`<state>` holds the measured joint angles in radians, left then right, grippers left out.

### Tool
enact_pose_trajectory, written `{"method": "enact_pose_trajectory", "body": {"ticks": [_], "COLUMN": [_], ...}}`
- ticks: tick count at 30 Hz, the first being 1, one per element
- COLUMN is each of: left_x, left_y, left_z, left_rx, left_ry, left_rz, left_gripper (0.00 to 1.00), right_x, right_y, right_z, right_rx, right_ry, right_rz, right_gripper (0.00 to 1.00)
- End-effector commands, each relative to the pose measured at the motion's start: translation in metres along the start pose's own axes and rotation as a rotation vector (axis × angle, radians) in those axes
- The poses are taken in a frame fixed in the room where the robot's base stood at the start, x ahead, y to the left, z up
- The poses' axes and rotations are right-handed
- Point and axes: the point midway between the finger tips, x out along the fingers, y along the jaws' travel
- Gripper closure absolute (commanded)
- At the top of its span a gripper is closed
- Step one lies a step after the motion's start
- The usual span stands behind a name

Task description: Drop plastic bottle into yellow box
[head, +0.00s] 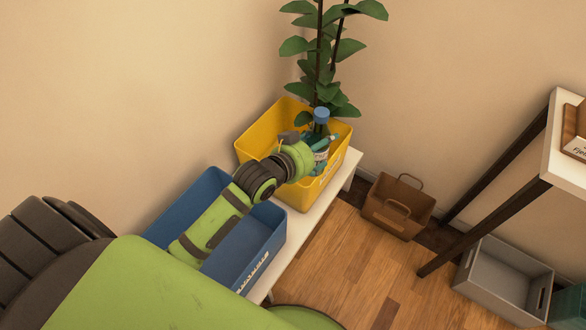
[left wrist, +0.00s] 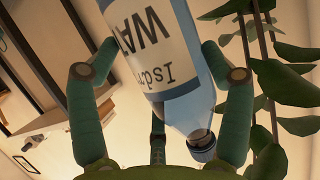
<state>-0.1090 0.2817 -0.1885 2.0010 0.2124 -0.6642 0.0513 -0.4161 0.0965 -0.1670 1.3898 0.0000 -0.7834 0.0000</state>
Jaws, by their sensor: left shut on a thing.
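A clear plastic bottle with a white label and blue cap (head: 321,115) is in my left gripper (head: 320,147), over the yellow box (head: 255,135). In the left wrist view the bottle (left wrist: 150,45) lies between the teal fingers of the left gripper (left wrist: 160,85), its cap pointing toward the palm side. In the head view my wrist hides part of the box's inside and most of the bottle. I cannot tell whether the bottle's lower end is below the rim. My right gripper is not in view.
A blue box (head: 270,235) stands beside the yellow one on a white bench (head: 346,175), under my left forearm. A leafy plant (head: 325,45) rises behind the yellow box. A brown bag (head: 398,205), a grey crate (head: 505,280) and a white-topped table (head: 562,165) stand at right.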

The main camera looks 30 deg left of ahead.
Motion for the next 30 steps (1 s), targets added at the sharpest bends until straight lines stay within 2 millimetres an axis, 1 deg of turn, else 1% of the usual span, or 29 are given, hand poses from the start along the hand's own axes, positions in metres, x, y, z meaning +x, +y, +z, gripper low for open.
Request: {"method": "enact_pose_trajectory", "body": {"ticks": [1,3,5,6,8,9,12,15,18,22,26,30], "left_x": [0.022,0.043,0.060,0.070,0.085,0.093,0.110,0.119,0.124,0.126,0.127,0.130], "left_y": [-0.013,-0.030,-0.046,-0.059,-0.078,-0.092,-0.124,-0.151,-0.171,-0.184,-0.186,-0.186], "left_z": [0.016,0.023,0.028,0.031,0.033,0.034,0.032,0.028,0.023,0.019,0.019,0.026], "left_rx": [0.012,0.017,0.020,0.020,0.016,0.013,0.001,-0.015,-0.028,-0.037,-0.041,-0.041], "left_ry": [0.001,-0.003,-0.005,-0.007,-0.007,-0.007,-0.003,0.004,0.010,0.014,0.016,0.015], "left_rz": [0.000,0.002,-0.001,-0.006,-0.015,-0.023,-0.044,-0.065,-0.081,-0.092,-0.093,-0.093], "left_gripper": [0.48,0.48,0.48,0.48,0.48,0.48,0.48,0.48,0.48,0.48,0.48,0.48], "right_x": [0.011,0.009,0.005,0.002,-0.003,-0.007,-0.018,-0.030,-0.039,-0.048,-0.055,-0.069], "right_y": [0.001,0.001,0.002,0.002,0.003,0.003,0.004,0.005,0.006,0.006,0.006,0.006], "right_z": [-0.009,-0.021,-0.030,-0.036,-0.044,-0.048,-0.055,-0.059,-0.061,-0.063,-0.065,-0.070], "right_rx": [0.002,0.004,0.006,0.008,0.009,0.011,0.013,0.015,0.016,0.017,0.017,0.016], "right_ry": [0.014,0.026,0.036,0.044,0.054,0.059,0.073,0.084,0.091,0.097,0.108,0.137], "right_rz": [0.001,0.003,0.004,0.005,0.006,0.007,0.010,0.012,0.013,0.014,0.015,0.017], "right_gripper": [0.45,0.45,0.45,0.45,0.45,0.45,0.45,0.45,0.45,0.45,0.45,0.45]}}
